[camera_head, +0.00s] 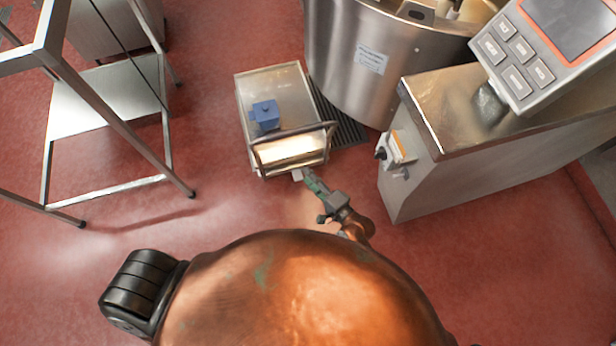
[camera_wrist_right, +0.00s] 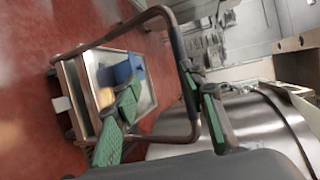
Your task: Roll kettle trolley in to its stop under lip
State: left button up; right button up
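The kettle trolley (camera_head: 247,112) is a low steel cart with a raised tube handle (camera_head: 290,132) on its near side and a blue box on top. It stands in front of the round steel kettle (camera_head: 345,65), close to its lower left side. My right gripper (camera_head: 308,180) is just in front of the trolley's near edge. In the right wrist view its green-padded fingers (camera_wrist_right: 160,88) are spread apart. One side of the handle (camera_wrist_right: 190,112) runs between them, close to the right finger. I cannot tell if they touch. My left gripper is not in view.
A control cabinet (camera_head: 480,165) with a tilted keypad panel (camera_head: 530,60) stands right of the trolley. A steel frame rack (camera_head: 105,100) stands at the left. A dark floor grate (camera_head: 345,128) lies beside the trolley. Red floor is clear left of the trolley.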

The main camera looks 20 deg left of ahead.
grip_shut()
dwell(0.5)
jog(key=c, duration=1.1)
grip_release()
jog(key=o, duration=1.1)
jog(key=v, duration=1.2)
jog(key=shift+w, duration=0.1)
